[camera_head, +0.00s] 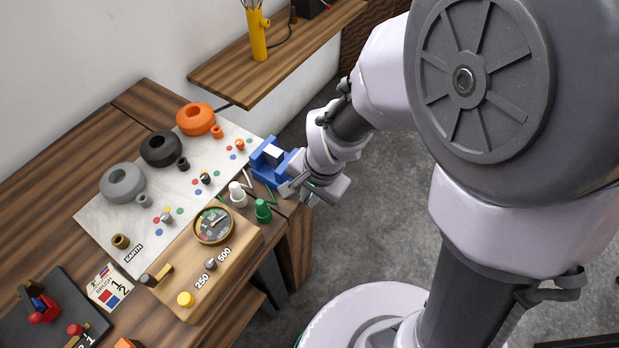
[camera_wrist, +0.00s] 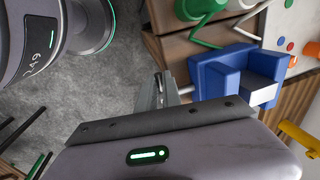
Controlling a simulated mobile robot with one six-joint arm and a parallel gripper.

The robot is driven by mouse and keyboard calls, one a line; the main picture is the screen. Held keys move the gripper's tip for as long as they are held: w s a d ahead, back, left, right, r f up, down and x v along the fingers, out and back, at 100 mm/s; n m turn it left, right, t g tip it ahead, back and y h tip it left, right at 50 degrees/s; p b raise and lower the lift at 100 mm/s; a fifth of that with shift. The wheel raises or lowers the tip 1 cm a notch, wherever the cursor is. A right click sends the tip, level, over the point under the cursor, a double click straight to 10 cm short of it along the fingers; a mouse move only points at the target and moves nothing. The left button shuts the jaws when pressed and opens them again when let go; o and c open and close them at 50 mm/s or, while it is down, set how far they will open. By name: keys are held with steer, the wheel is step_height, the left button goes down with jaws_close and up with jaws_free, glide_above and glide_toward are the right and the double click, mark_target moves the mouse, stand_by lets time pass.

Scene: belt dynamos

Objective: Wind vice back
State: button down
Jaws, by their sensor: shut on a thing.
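The blue vice (camera_head: 262,173) stands at the right end of the bench, by the corner of the pale board. A light grey block (camera_head: 273,152) sits between its jaws; the vice and the block also show in the wrist view (camera_wrist: 211,76) (camera_wrist: 262,88). My gripper (camera_head: 293,187) is at the vice's outer side, near the bench edge. In the wrist view my gripper (camera_wrist: 163,90) is shut at the vice's outer end, where a short pale rod shows. What it grips, seemingly the vice handle, is mostly hidden by the fingers.
A white spool (camera_head: 238,195) and a green spool (camera_head: 263,211) with leads stand close to the vice. A wooden meter box (camera_head: 205,262) is nearer the front. Orange, black and grey rings lie on the board (camera_head: 95,217). A wall shelf (camera_head: 290,58) is behind; open floor lies right.

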steer(key=c, duration=1.5)
jaws_free()
steer(key=shift+c, duration=0.2)
step_height(320, 180, up, 17)
steer(key=s+d+p, duration=0.2)
steer(key=p, duration=0.6)
steer(key=shift+s+d, duration=0.15)
steer(key=shift+s, duration=0.15)
steer(key=shift+r, duration=0.1)
steer(key=w+d+f+g+y+b, duration=0.1)
steer(key=w+d+g+y, duration=0.25)
steer(key=w+d, duration=0.3)
steer(key=shift+h, duration=0.35)
steer(key=b+x, duration=0.2)
steer(key=x, duration=0.4)
steer(key=a+b+x, duration=0.1)
steer(key=b+x, duration=0.2)
steer(key=x, duration=0.3)
steer(key=b+x, duration=0.3)
steer(key=x, duration=0.2)
steer(key=shift+s+a, duration=0.3)
steer(key=shift+a, duration=0.15)
